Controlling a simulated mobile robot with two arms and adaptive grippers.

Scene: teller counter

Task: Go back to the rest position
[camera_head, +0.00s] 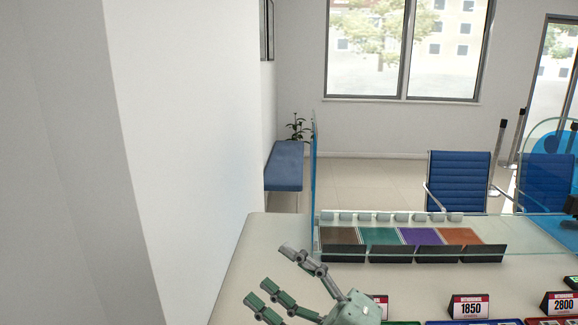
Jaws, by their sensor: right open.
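My right gripper (272,277) shows at the bottom middle of the head view, with its fingers spread toward the upper left. It is open, and nothing shows between its fingers. It is above the left part of the pale counter (258,240), in front of the row of coloured panels. Its palm partly hides a small sign behind it. My left gripper is not in view.
A clear glass screen (314,190) stands on the counter. Coloured panels (379,236) with dark holders line its base. Signs marked 1850 (470,307) and 2800 (562,303) stand at the lower right. A white wall (190,150) fills the left. Blue chairs (458,180) stand beyond.

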